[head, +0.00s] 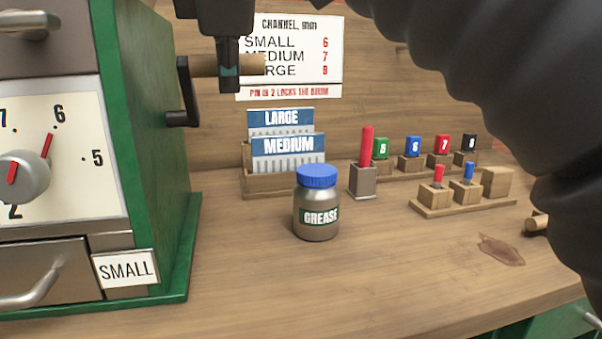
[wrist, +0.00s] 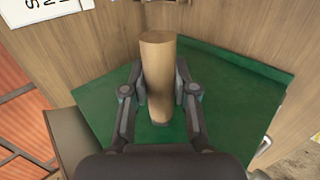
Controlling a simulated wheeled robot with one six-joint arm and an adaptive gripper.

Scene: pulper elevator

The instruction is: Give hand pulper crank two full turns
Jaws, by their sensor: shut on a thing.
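The hand pulper (head: 165,160) is a green box at the left of the head view, with a dial and a drawer marked SMALL on its front. Its dark crank arm (head: 187,92) sticks up from a hub on the right side. The crank's wooden handle (head: 207,66) points right from the arm's upper end. My gripper (head: 229,70) comes down from above and is shut on this handle. In the wrist view the wooden handle (wrist: 158,60) stands between both fingers of my gripper (wrist: 159,92). The fingers hide part of the handle in the head view.
A grease jar (head: 317,205) with a blue lid stands on the bench (head: 400,270) to the right of the pulper. Behind it are a card rack (head: 270,185), a red-handled tool (head: 366,148) and small coloured blocks. A channel chart (head: 300,50) hangs behind my gripper.

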